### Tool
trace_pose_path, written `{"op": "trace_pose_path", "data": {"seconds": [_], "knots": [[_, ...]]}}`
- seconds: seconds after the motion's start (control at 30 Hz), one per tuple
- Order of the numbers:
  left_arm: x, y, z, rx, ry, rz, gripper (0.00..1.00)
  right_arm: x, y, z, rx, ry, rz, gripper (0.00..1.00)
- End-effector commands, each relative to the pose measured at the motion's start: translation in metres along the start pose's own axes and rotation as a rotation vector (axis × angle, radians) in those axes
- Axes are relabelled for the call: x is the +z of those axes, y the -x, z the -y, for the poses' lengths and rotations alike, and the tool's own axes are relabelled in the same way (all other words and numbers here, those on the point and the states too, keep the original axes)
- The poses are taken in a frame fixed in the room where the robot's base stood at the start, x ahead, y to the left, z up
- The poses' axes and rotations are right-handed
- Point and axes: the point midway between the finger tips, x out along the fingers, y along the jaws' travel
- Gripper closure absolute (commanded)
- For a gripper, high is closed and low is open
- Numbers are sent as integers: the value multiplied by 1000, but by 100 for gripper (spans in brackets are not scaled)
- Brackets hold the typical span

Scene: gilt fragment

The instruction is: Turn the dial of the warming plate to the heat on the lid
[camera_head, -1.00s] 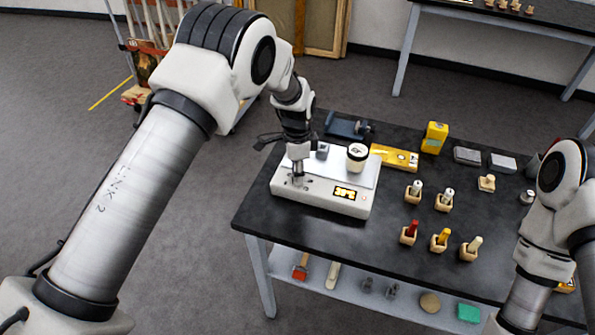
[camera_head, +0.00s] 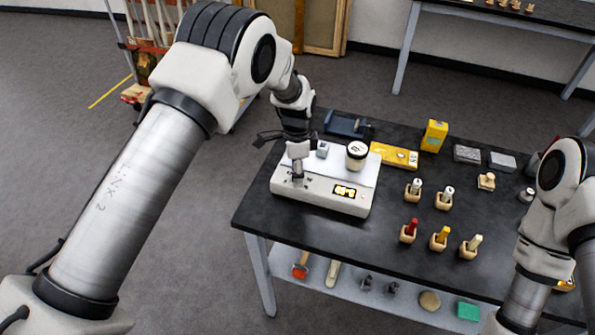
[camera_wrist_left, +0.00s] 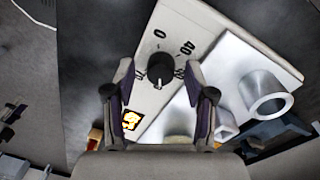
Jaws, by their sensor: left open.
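The warming plate (camera_head: 290,192) is a white box with a metal top and a lit display (camera_head: 345,191) on its front. In the left wrist view, its black dial (camera_wrist_left: 160,68) sits among printed numbers, 0 and 40 among them. My left gripper (camera_wrist_left: 159,82) is open, with its fingers on either side of the dial; I cannot tell whether they touch it. In the head view, the left gripper (camera_head: 297,174) hides the dial. A white jar with a pale lid (camera_head: 357,148) stands on the plate; the lid's dark mark is too small to read. My right gripper is out of view.
A grey hollow piece (camera_head: 322,150) stands on the plate beside the jar. A yellow tool (camera_head: 396,156) and a yellow box (camera_head: 435,136) lie beyond. Wooden holders with coloured sticks (camera_head: 440,238) stand to the right. The black table's (camera_head: 330,240) front left is clear.

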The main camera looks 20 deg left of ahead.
Motion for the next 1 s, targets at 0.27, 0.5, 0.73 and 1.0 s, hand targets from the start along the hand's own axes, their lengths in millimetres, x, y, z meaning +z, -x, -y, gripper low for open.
{"op": "trace_pose_path", "data": {"seconds": [0.27, 0.5, 0.73, 1.0], "knots": [[-1, 51, 1, -5, 0, -2, 45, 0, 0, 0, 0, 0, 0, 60], [0, 105, 0, -1, 0, 0, 45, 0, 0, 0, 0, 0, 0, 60], [0, 119, 0, 2, 0, 1, 45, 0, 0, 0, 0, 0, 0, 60], [0, 118, 0, 1, 0, 1, 45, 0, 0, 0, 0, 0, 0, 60]]}}
